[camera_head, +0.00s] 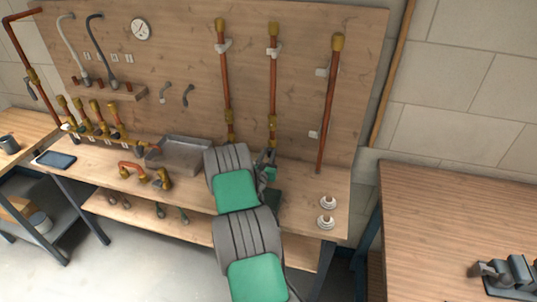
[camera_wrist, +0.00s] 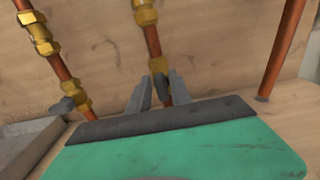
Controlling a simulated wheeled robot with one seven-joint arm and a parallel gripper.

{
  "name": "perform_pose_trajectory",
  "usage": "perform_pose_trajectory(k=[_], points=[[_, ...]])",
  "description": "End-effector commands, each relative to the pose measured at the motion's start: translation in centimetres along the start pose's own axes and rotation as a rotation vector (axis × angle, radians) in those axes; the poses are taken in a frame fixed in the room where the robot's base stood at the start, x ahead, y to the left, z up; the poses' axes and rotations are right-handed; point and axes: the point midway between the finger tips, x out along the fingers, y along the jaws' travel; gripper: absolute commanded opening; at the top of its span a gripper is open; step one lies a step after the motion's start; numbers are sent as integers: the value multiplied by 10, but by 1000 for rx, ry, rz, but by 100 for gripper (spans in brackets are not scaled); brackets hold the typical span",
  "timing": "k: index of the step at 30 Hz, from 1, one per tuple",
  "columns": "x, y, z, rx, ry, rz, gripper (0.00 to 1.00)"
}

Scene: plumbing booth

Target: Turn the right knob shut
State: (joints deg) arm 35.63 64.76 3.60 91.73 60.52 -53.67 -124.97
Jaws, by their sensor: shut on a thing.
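Two copper pipes with brass fittings run down the wooden backboard, the left pipe (camera_head: 226,85) and the middle pipe (camera_head: 273,90). My gripper (camera_head: 267,158) is low on the middle pipe. In the wrist view, the fingers of my gripper (camera_wrist: 158,90) stand on either side of that pipe's lower part, just below a brass fitting (camera_wrist: 158,65). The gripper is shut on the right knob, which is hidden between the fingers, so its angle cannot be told. A grey left knob (camera_wrist: 64,105) shows on the left pipe in the wrist view.
A third copper pipe (camera_head: 328,110) stands to the right. A metal tray (camera_head: 180,155) lies left of my arm on the bench. Two white fittings (camera_head: 327,212) stand at the bench's right end. A separate table (camera_head: 450,215) is farther right.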

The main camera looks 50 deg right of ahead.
Motion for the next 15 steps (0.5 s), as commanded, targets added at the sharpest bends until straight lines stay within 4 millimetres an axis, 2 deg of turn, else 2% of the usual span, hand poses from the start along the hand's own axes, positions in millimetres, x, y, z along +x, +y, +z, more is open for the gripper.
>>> perform_pose_trajectory(k=[8, 15], points=[[0, -1, -2, 65, 0, -1, 0], [0, -3, -4, 222, -2, -1, 0]])
